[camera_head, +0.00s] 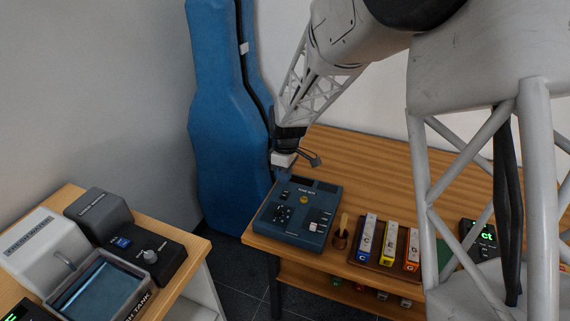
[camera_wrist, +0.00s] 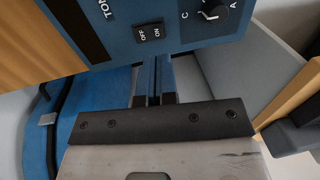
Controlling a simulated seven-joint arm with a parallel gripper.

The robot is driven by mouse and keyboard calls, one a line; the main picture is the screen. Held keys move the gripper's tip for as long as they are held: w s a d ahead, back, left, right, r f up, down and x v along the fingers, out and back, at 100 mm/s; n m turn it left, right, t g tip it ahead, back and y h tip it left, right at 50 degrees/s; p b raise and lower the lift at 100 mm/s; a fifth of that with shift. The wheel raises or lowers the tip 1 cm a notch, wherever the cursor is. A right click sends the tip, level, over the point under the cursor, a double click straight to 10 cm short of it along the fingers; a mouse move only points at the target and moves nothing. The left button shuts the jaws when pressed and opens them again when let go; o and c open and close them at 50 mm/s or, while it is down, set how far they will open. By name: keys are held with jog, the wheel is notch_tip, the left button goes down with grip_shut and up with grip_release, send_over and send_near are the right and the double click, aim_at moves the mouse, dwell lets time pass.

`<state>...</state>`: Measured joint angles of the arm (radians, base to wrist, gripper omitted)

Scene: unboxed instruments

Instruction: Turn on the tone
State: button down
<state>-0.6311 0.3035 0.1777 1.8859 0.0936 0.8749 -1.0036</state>
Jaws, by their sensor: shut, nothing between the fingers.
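The tone box (camera_head: 299,211) is a blue-grey box with controls on its top, at the left end of the wooden table. In the wrist view its face shows a black rocker switch (camera_wrist: 149,32) marked OFF and ON, beside part of the lettering "TON" and a black dial (camera_wrist: 215,10). Which side of the rocker is pressed, I cannot tell. My gripper (camera_head: 283,172) is shut and empty, near the box's back left corner. In the wrist view my gripper (camera_wrist: 152,62) points at the box edge just below the rocker; I cannot tell whether it touches.
A tall blue instrument case (camera_head: 228,110) stands behind the table. Right of the box are a small cup with a wooden handle (camera_head: 341,232) and a tray with several coloured bars (camera_head: 388,243).

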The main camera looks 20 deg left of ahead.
aim_at(285, 193)
jog(key=shift+s+f, duration=0.2)
jog(key=shift+f, duration=1.2)
jog(key=shift+s+f, duration=0.15)
jog(key=shift+f, duration=1.25)
jog(key=shift+f, duration=0.1)
jog(key=shift+s+f, duration=0.1)
jog(key=shift+f, duration=0.05)
jog(key=shift+w+r, duration=0.3)
jog(key=shift+w, duration=0.5)
jog(key=shift+r, duration=0.1)
notch_tip(285, 193, up, 14)
jog(key=s, duration=0.1)
jog(key=shift+s, duration=0.35)
